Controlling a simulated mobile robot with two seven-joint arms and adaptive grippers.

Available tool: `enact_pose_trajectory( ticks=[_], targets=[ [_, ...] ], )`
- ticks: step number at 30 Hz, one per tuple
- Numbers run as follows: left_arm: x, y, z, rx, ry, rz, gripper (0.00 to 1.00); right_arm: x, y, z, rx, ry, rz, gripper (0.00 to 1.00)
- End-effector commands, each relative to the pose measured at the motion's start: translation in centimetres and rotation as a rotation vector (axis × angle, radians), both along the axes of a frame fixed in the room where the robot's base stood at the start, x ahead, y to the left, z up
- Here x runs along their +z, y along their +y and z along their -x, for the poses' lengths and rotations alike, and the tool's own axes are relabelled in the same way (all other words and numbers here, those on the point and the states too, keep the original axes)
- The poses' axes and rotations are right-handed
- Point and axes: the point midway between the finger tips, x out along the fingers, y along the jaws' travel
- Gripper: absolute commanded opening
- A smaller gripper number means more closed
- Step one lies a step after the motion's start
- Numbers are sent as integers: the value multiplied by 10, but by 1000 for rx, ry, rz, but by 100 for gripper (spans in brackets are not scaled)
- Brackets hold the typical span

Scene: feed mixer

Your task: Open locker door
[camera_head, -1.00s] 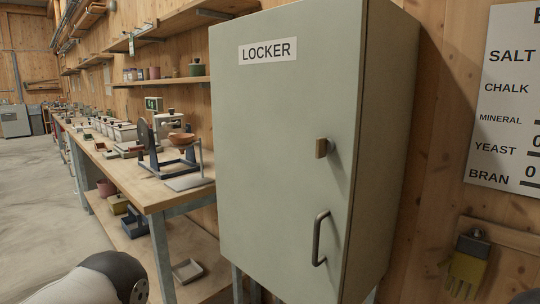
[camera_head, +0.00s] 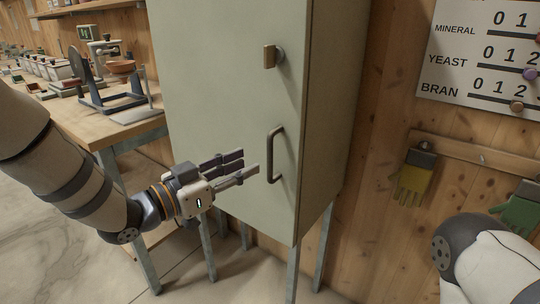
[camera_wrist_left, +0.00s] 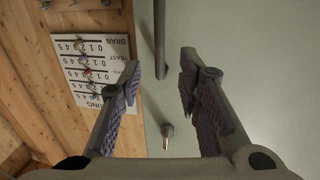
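The grey-green locker (camera_head: 220,90) stands upright with its door shut. A dark bar handle (camera_head: 271,155) is upright on the door's lower right, and a latch knob (camera_head: 272,56) sits above it. My left gripper (camera_head: 248,168) is open, just left of the handle in the head view, and apart from it. In the left wrist view the fingers (camera_wrist_left: 160,85) are spread and empty, with the handle bar (camera_wrist_left: 159,40) ahead between them. My right arm shows at the lower right, but its gripper is out of view.
A wooden workbench (camera_head: 80,125) with a balance and several containers stands left of the locker. A yellow glove (camera_head: 412,180) and a green glove (camera_head: 520,212) hang on the wall at right, below a white board (camera_head: 485,55). Metal legs (camera_head: 293,270) support the locker.

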Motion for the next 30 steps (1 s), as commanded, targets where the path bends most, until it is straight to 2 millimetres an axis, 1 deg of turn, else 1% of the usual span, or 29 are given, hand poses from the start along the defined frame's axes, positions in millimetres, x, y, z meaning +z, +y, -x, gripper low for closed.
enact_pose_trajectory(
  ticks=[1, 3, 6, 9, 13, 20, 21, 23, 24, 25, 30],
  targets=[
    [-4, -11, -8, -3, 4, 1, 32, -3, 0, 2, 0, 8, 0, 40],
    [-5, -24, -21, -3, 5, -1, 32, -5, 0, 4, 0, 14, 0, 40],
    [-5, -40, -36, -2, 6, -2, 32, -7, 0, 7, 0, 22, 0, 40],
    [-5, -52, -47, 0, 6, -1, 32, -9, 0, 8, 0, 27, 0, 40],
    [-3, -59, -54, 1, 7, 0, 32, -10, 0, 9, 0, 30, 1, 40],
    [-2, -60, -55, 2, 7, 0, 32, -9, 0, 9, 1, 29, 1, 40],
    [-2, -60, -55, 2, 6, -1, 27, -9, 0, 9, 1, 29, 1, 40],
    [-2, -60, -55, 2, 6, -1, 13, -9, 0, 9, 1, 29, 1, 40],
    [-2, -60, -55, 2, 6, -1, 4, -9, 0, 9, 1, 29, 1, 40],
    [-2, -60, -55, 2, 6, -1, 0, -9, 0, 9, 1, 29, 1, 40],
    [-2, -60, -55, 2, 6, -1, 0, -9, 0, 9, 1, 29, 1, 40]
  ],
)
